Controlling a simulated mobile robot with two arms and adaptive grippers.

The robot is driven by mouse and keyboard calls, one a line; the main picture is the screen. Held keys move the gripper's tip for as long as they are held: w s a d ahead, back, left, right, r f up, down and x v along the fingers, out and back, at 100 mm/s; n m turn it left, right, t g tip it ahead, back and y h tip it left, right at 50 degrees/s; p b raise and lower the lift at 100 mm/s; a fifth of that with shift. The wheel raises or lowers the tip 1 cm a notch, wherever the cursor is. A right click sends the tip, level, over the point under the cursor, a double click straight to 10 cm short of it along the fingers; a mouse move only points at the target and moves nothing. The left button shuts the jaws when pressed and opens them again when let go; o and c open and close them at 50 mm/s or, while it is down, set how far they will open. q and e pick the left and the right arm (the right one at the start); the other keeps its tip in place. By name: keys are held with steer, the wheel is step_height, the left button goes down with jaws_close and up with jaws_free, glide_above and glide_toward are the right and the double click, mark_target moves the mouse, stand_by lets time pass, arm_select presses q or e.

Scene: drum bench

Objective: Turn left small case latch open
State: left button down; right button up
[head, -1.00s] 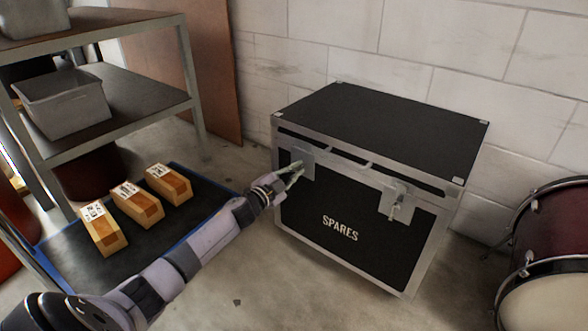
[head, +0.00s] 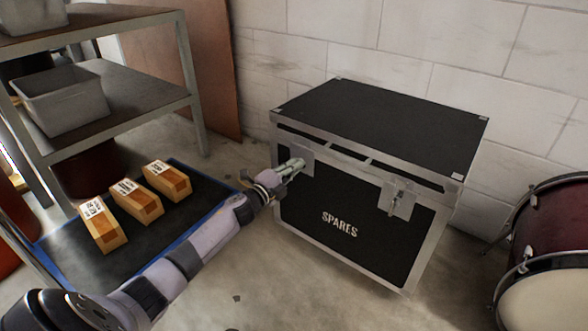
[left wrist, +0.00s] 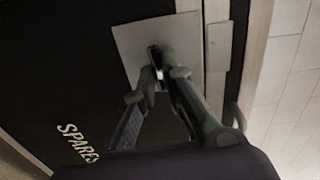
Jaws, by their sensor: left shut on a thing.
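The black case (head: 345,215) with silver edges and the word SPARES stands closed against the wall. The left latch plate (head: 306,160) is on its front, partly hidden behind my left gripper (head: 292,168). My left gripper is shut on the left latch's small turn piece. In the left wrist view the fingertips (left wrist: 162,72) meet around the latch piece, in front of the square latch plate (left wrist: 143,42). The right latch (head: 398,200) sits free on the case front. My right gripper is not in view.
Floor is clear before the case.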

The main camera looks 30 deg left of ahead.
arm_select(q)
steer(key=shift+f, duration=0.1)
stand_by(0.3)
steer(key=c, duration=1.7)
jaws_free()
steer(key=s, duration=0.8)
steer(key=s+a, duration=0.1)
steer(key=s, duration=0.3)
